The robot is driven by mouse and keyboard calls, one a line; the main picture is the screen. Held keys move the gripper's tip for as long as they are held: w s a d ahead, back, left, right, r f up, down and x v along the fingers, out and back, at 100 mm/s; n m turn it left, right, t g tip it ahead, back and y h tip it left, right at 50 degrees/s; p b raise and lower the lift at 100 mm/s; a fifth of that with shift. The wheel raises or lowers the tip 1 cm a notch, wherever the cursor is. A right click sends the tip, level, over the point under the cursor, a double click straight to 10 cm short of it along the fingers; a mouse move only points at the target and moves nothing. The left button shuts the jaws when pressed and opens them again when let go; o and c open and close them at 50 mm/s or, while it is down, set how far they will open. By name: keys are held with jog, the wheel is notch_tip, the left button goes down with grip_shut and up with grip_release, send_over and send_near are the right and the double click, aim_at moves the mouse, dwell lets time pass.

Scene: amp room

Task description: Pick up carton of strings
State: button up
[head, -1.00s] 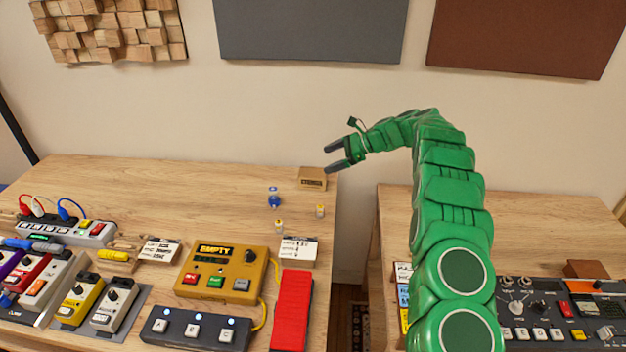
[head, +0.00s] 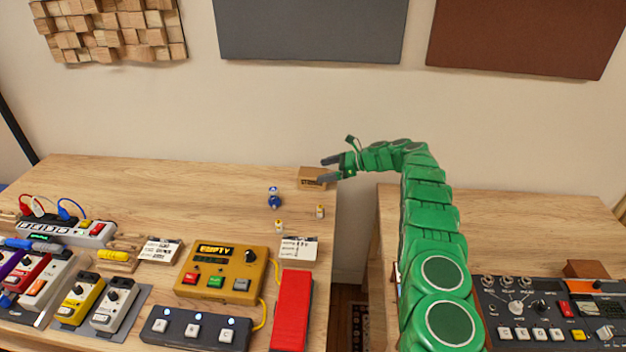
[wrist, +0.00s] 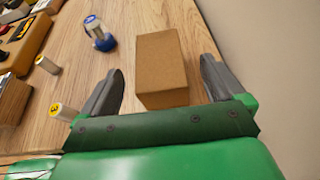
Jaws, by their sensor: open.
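The carton of strings (head: 311,178) is a small brown cardboard box at the back right corner of the left wooden table. It also shows in the wrist view (wrist: 161,68), standing ahead of my gripper and between the lines of its two fingers. My gripper (head: 325,169) is open and empty, with its fingers beside the carton's right side in the head view. In the wrist view the open fingers (wrist: 160,82) flank the near end of the carton, with a gap on each side.
A blue-and-white bottle (head: 274,198) stands left of the carton. Two small yellow-and-white cylinders (head: 320,211) (head: 279,227) stand in front. A yellow device marked EMPTY (head: 221,272) and a red pedal (head: 292,310) are nearer. The wall is close behind; a gap separates the two tables.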

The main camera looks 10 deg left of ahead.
aim_at(313, 175)
jog(key=x, duration=0.2)
jog(key=f+x, duration=0.1)
jog(key=x, duration=0.2)
jog(key=shift+d, duration=0.15)
jog(key=shift+a, duration=0.35)
jog(key=shift+c, duration=0.3)
jog(key=c, duration=1.4)
